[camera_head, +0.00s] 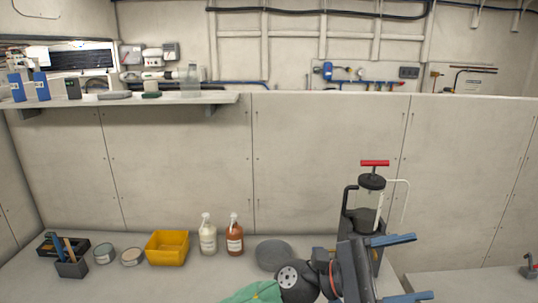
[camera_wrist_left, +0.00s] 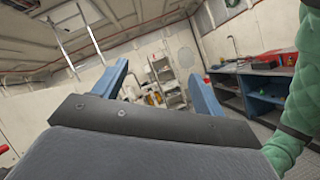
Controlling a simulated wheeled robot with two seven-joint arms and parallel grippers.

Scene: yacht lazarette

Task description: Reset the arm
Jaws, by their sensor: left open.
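My left gripper (camera_head: 422,266) is at the lower right of the head view, in front of the hand pump and above the worktop (camera_head: 200,284). Its two blue fingers are spread apart with nothing between them. My arm with its green sleeve comes in from the bottom. In the left wrist view the same open gripper (camera_wrist_left: 158,70) points out into the room, with no object between the fingers. My right gripper is not in view.
The pump (camera_head: 364,205) with a red handle stands close behind my left gripper. A grey round lid (camera_head: 274,254), spray bottles (camera_head: 207,236), a yellow bin (camera_head: 167,248), tins (camera_head: 132,257) and a black tool holder (camera_head: 72,268) line the worktop. A shelf (camera_head: 180,101) hangs above.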

